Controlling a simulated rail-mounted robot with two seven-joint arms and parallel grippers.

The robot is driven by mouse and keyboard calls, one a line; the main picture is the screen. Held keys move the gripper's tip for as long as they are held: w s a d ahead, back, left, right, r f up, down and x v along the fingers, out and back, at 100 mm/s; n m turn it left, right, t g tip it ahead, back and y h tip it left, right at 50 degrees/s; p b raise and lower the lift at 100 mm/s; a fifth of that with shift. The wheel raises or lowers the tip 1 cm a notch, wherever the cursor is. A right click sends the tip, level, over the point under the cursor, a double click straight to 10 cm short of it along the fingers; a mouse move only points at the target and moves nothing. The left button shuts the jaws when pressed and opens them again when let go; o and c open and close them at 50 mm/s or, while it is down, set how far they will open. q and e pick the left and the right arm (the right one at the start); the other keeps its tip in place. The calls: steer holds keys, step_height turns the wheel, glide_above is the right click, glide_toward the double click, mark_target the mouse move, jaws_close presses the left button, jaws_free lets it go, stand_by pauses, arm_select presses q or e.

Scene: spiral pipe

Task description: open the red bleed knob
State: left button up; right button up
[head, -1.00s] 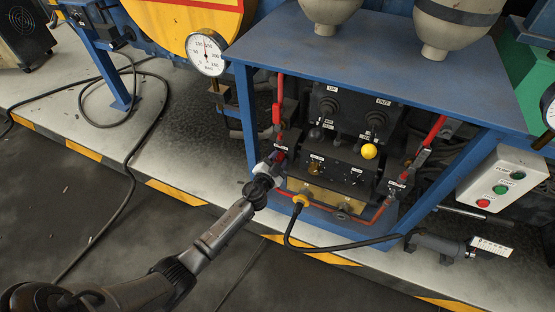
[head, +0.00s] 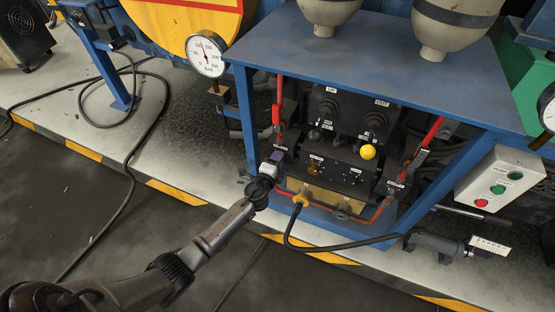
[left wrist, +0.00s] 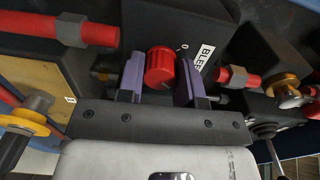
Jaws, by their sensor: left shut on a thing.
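The red bleed knob (left wrist: 160,66) is a short ribbed cylinder on a black block, seen in the left wrist view. A white label reading "BLEE…" (left wrist: 203,57) and a "0" mark sit to its right. My left gripper (left wrist: 162,82) is shut on the knob, with one purple finger on each side of it. In the head view my left gripper (head: 278,156) reaches the left end of the black valve panel (head: 335,170). There the knob is hidden or too small to make out. My right gripper is not in view.
Red pipes (left wrist: 85,32) run close to the fingers. A blue table frame (head: 246,118) stands left of the gripper, with its top above the panel. A yellow ball knob (head: 368,152) and a black hose (head: 330,246) are to the right. A round gauge (head: 207,54) hangs upper left.

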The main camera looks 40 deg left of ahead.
arm_select(q)
steer(key=shift+m, duration=1)
steer(key=o, duration=0.9)
steer(key=shift+o, duration=0.2)
steer(key=shift+s, duration=0.1)
steer(key=p+v, duration=0.3)
steer(key=v, duration=1)
steer(key=shift+s+d, duration=0.15)
steer(key=shift+s, duration=0.1)
